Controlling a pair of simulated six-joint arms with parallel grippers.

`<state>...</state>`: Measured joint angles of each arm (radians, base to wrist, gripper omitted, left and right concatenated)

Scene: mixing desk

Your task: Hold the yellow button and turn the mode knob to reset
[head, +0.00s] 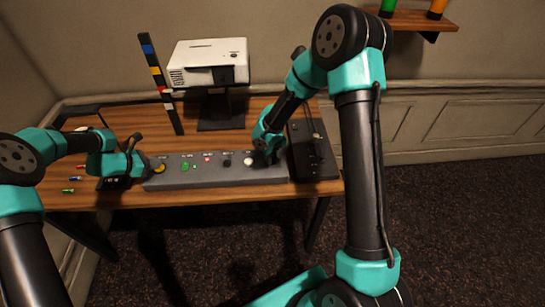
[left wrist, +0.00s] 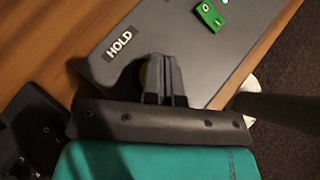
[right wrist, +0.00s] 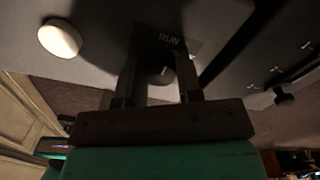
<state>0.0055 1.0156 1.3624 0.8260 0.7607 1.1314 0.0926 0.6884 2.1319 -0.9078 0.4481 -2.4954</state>
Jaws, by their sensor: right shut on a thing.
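The yellow button (head: 158,168) sits at the left end of the grey panel (head: 215,176). In the left wrist view a little of the yellow button (left wrist: 143,74) shows behind the fingers, near a HOLD label (left wrist: 118,44). My left gripper (head: 149,165) has its fingers together over the button; whether it is pressed down cannot be told. My right gripper (right wrist: 159,75) is at the panel's right end, its two fingers closed around the dark mode knob (right wrist: 158,73). A RUN label (right wrist: 169,39) shows beside the knob. The gripper hides the knob in the head view.
A black box with controls (head: 313,160) stands right of the panel.

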